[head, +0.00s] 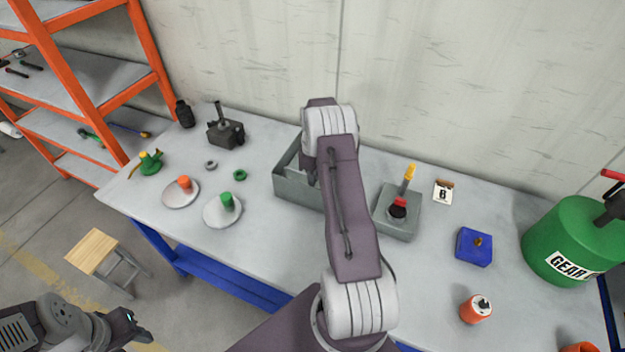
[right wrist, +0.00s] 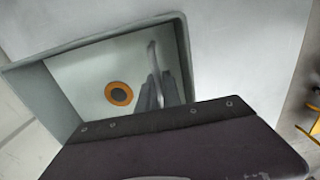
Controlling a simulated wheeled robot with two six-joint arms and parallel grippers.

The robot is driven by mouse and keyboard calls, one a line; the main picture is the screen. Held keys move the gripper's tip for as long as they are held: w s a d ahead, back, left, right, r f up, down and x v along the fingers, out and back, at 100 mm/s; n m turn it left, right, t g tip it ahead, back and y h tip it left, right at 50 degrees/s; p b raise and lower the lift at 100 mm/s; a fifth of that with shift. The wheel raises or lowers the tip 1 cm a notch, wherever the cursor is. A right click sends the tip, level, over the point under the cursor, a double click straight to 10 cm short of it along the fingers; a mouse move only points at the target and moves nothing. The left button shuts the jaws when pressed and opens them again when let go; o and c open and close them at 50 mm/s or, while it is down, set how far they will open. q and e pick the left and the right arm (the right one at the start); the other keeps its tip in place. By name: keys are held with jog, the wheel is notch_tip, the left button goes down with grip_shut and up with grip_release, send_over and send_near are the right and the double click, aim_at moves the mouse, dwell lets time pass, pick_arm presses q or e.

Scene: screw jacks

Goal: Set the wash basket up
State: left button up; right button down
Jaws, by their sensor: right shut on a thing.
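A grey open-topped box (head: 290,190), perhaps the wash basket, stands mid-table, partly hidden by my right arm. In the right wrist view the box (right wrist: 100,48) shows its pale floor, with an orange ring with a dark centre (right wrist: 118,93) inside. My right gripper (right wrist: 158,90) reaches into the box, its fingers close together on a thin grey curved thing (right wrist: 153,55). Whether that is part of the box I cannot tell. In the head view this gripper is mostly hidden by its arm. My left gripper (head: 139,326) is low at the left, off the table; its jaw gap is unclear.
A grey tray (head: 412,233) holds a red-black piece and a yellow-handled tool. Two plates (head: 172,201) with orange and green pieces, rings and a dark vise-like block (head: 222,134) stand left. A blue block (head: 473,247), orange can (head: 477,308) and green drum (head: 560,230) stand right.

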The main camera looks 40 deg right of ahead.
dwell(0.7)
jog(key=shift+w+d+r+p, duration=0.1)
jog(key=shift+w+r+p, duration=0.05)
jog(key=shift+r+p, duration=0.55)
jog(key=shift+r, duration=0.25)
notch_tip(320, 180, up, 4)
jog(key=p, duration=0.2)
jog(key=shift+f+p, duration=0.2)
jog(key=shift+p, duration=0.1)
jog(key=shift+r+p, duration=0.25)
jog(key=shift+p, duration=0.05)
